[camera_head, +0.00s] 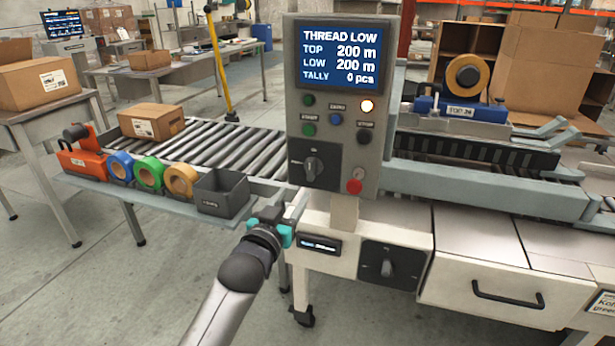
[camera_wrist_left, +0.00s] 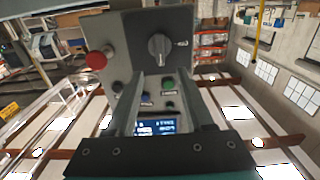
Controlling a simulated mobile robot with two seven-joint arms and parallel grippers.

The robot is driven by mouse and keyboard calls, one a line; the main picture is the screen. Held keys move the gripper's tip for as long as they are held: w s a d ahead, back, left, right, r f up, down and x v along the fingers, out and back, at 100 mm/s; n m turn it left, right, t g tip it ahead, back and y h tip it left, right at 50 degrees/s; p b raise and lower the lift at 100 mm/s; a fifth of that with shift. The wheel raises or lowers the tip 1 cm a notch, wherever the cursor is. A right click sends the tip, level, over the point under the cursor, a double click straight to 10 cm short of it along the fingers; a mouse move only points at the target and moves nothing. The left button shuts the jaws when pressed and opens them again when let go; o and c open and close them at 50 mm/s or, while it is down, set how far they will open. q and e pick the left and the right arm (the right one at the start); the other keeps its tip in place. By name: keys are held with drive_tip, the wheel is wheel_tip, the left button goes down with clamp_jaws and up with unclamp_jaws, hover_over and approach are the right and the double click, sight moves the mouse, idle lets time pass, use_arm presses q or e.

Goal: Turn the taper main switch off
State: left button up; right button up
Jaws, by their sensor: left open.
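A control panel (camera_head: 335,105) stands on a post on the taper. It has a black rotary switch (camera_head: 313,167) at its lower left, which also shows in the left wrist view (camera_wrist_left: 159,46). A second rotary switch (camera_head: 387,268) sits on a dark plate on the taper's front; its handle looks about upright. Which of the two is the main switch I cannot read. My left gripper (camera_head: 284,210) is open and empty, below and left of the panel, apart from both switches. Its fingers (camera_wrist_left: 158,88) point toward the panel. My right gripper is not in view.
A red button (camera_head: 354,186) and several small buttons are on the panel, under a screen (camera_head: 340,57) reading "THREAD LOW". A shelf with tape rolls (camera_head: 150,174) and a grey bin (camera_head: 222,192) lies left of the gripper. A box (camera_head: 151,121) rests on the roller conveyor (camera_head: 225,146).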

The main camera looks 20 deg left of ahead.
sight(310, 170)
use_arm(q)
drive_tip(key=w+b, duration=0.3)
drive_tip(key=w, duration=0.5)
drive_tip(key=shift+w+d, duration=0.1)
drive_tip(key=shift+w, duration=0.3)
drive_tip(key=shift+w+d+b, duration=0.1)
drive_tip(key=shift+w+b, duration=0.3)
drive_tip(key=shift+w, duration=0.65)
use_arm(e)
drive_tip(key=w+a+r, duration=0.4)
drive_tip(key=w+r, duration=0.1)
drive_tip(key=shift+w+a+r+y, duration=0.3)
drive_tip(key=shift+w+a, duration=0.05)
use_arm(q)
clamp_jaws()
